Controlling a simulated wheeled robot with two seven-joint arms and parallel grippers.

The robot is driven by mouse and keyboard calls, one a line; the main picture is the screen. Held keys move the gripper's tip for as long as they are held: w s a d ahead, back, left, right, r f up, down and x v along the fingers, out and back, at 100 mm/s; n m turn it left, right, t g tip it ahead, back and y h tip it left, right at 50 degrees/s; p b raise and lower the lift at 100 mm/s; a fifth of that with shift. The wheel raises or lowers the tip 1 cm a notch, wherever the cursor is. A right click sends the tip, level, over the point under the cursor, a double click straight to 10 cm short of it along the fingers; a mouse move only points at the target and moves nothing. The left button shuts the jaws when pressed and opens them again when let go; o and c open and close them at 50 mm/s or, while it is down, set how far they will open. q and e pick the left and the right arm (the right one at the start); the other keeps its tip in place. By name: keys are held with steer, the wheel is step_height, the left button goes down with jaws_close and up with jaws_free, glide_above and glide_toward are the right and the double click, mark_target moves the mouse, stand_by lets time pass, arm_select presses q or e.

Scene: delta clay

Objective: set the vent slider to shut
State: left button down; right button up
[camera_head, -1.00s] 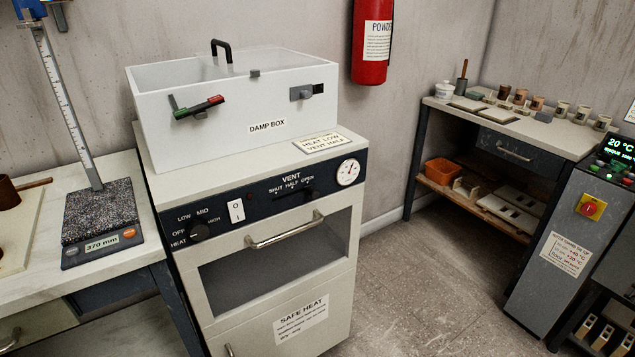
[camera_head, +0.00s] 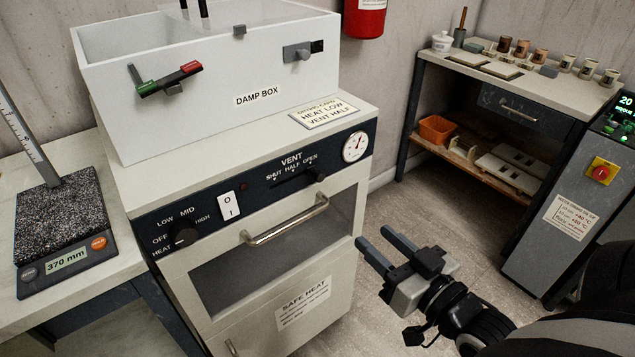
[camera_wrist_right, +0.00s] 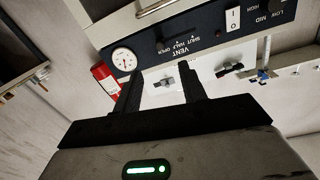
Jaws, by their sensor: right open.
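The vent slider (camera_head: 318,174) is a small dark knob at the right end of its slot, below the word OPEN. Its slot lies under the VENT lettering on the dark control panel (camera_head: 262,205) of the white cabinet. My right gripper (camera_head: 373,238) is open and empty, with two parallel dark fingers pointing at the cabinet. It is in front of the cabinet, lower and to the right of the slider, apart from it. In the right wrist view the panel (camera_wrist_right: 210,42) shows upside down beyond the open fingers. My left gripper is not in view.
The handle bar (camera_head: 287,220) sticks out of the cabinet door below the slider. A round dial (camera_head: 355,147) is right of the slider, a white switch (camera_head: 228,205) and heat knob (camera_head: 185,236) left. The damp box (camera_head: 215,90) stands on top. Floor right of the cabinet is clear.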

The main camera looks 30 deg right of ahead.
mark_target(321, 179)
steer(key=w, duration=0.9)
steer(key=w+r, duration=0.1)
steer(key=w, duration=0.4)
steer(key=shift+w+d+p, duration=0.1)
steer(key=shift+w+p, duration=0.05)
steer(key=shift+p, duration=0.25)
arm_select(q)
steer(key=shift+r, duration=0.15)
arm_select(e)
steer(key=shift+w, duration=0.8)
